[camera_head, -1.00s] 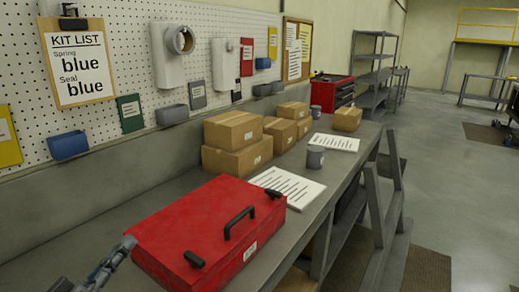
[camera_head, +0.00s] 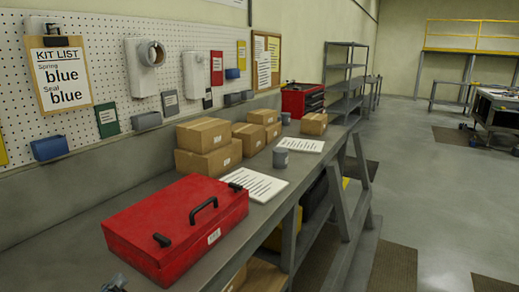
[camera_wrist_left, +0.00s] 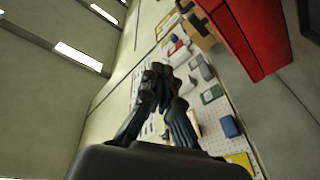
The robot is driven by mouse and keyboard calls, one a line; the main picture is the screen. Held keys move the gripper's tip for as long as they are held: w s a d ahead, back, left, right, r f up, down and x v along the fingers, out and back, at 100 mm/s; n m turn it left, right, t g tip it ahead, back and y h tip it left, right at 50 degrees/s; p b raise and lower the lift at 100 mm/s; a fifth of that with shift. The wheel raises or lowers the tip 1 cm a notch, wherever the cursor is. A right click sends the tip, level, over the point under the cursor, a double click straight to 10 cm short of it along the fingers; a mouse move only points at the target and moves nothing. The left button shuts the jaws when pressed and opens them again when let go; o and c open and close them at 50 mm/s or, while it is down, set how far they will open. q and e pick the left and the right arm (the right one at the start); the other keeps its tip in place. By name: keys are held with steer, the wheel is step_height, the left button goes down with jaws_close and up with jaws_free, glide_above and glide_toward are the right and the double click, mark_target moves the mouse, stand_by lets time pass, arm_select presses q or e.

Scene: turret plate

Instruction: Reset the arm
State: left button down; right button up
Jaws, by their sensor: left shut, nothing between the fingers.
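My left gripper (camera_head: 114,284) shows only as a small grey tip at the bottom edge of the head view, just left of and in front of the red toolbox (camera_head: 178,222). In the left wrist view the left gripper (camera_wrist_left: 160,74) is seen with its dark fingers together and nothing between them. The red toolbox also shows at the upper right of the wrist view (camera_wrist_left: 245,35), apart from the fingers. My right gripper is in neither view.
The grey workbench (camera_head: 75,250) holds cardboard boxes (camera_head: 205,135), white papers (camera_head: 255,184) and a grey cup (camera_head: 280,158). A pegboard with a kit list (camera_head: 58,75) stands behind it. The floor to the right (camera_head: 430,190) is largely open.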

arm_select(q)
steer(key=s+d+f+m+g+y, duration=0.1)
steer(key=s+d+f+g+y, duration=0.15)
steer(key=f, duration=0.65)
steer(key=s+d+f+g+y, duration=0.1)
steer(key=s+f+g, duration=0.3)
steer(key=f, duration=0.4)
steer(key=s+d+f+m+g+y, duration=0.2)
steer(key=s+d+f+m+g, duration=0.15)
steer(key=s+f+g, duration=0.8)
steer(key=s+f+t, duration=0.1)
steer(key=s+f, duration=0.1)
steer(key=f, duration=1)
steer(key=s+f+t, duration=0.1)
steer(key=s+f, duration=0.1)
steer(key=f, duration=1)
steer(key=s+a+f+g, duration=0.1)
steer(key=s+a+f, duration=0.1)
steer(key=s+f, duration=1.4)
steer(key=shift+s+a, duration=0.25)
steer(key=shift+a, duration=0.15)
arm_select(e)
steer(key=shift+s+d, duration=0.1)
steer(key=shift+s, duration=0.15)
arm_select(q)
steer(key=shift+f+n+y, duration=0.1)
steer(key=shift+n+y, duration=0.15)
